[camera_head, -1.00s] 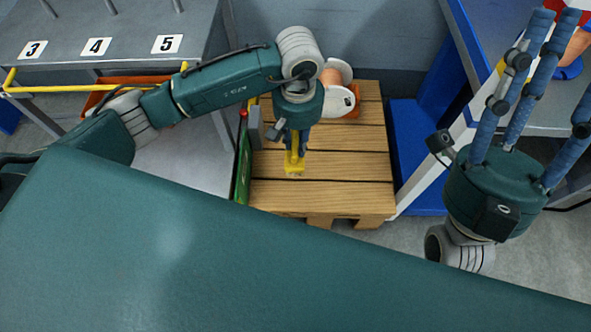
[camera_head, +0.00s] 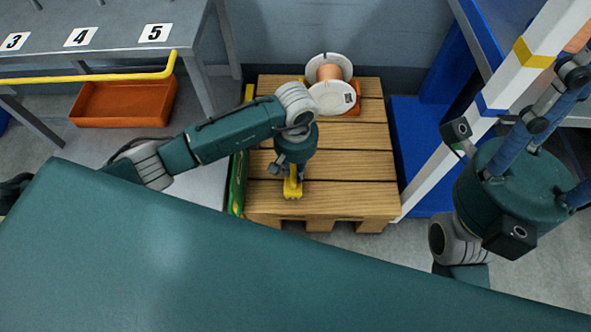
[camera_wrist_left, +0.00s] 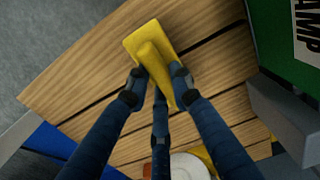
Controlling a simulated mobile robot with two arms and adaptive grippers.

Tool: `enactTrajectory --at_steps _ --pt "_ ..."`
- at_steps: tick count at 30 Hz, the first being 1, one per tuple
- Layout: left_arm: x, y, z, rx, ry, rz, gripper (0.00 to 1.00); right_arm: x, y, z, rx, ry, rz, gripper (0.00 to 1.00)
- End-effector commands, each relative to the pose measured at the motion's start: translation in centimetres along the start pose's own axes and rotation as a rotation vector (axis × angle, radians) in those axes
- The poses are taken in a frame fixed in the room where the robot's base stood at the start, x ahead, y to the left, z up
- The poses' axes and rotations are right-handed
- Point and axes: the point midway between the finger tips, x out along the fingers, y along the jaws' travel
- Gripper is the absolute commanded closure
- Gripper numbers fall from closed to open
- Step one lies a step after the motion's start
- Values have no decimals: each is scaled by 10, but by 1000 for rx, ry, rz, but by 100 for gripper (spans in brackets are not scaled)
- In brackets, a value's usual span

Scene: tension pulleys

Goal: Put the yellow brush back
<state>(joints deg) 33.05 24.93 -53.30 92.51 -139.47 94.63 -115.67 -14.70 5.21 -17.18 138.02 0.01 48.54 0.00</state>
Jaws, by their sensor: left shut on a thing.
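The yellow brush (camera_head: 292,188) is held below my left gripper (camera_head: 290,176), over the front left part of a wooden pallet (camera_head: 345,195). In the left wrist view the blue fingers of my left gripper (camera_wrist_left: 158,82) are closed around the handle of the brush (camera_wrist_left: 141,45), and its flat yellow body shows beyond them. I cannot tell whether the brush touches the boards. My right gripper (camera_head: 545,105) is at the right, apart from the pallet, with its blue fingers spread and nothing visible between them.
A white spool with orange winding (camera_head: 330,95) stands at the pallet's back. A green box (camera_head: 238,185) is along its left side. An orange bin (camera_head: 125,103) lies left, below a table numbered 3, 4, 5 (camera_head: 110,52). A white post (camera_head: 490,95) and blue frame (camera_head: 420,150) are right.

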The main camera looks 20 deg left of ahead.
Motion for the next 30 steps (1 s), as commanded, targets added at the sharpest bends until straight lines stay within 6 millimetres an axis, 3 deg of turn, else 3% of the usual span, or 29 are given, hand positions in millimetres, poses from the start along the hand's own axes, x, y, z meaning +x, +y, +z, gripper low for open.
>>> enactTrajectory --at_steps 10,11,13,23,27,30 --pt "3 0 -1 0 3 1 100 0 0 0 -1 7 -4 59" --pt "2 0 -1 -1 3 1 74 2 0 0 -1 10 -5 59" --pt "2 0 -1 -1 2 1 60 2 0 0 -1 9 -5 59" --pt "1 0 0 0 0 1 60 3 -1 -1 0 9 -5 59" --pt "-14 0 -2 0 5 2 60 7 0 -3 1 6 1 59" --pt "-36 0 -2 1 6 2 60 -2 1 -1 5 -45 18 59"
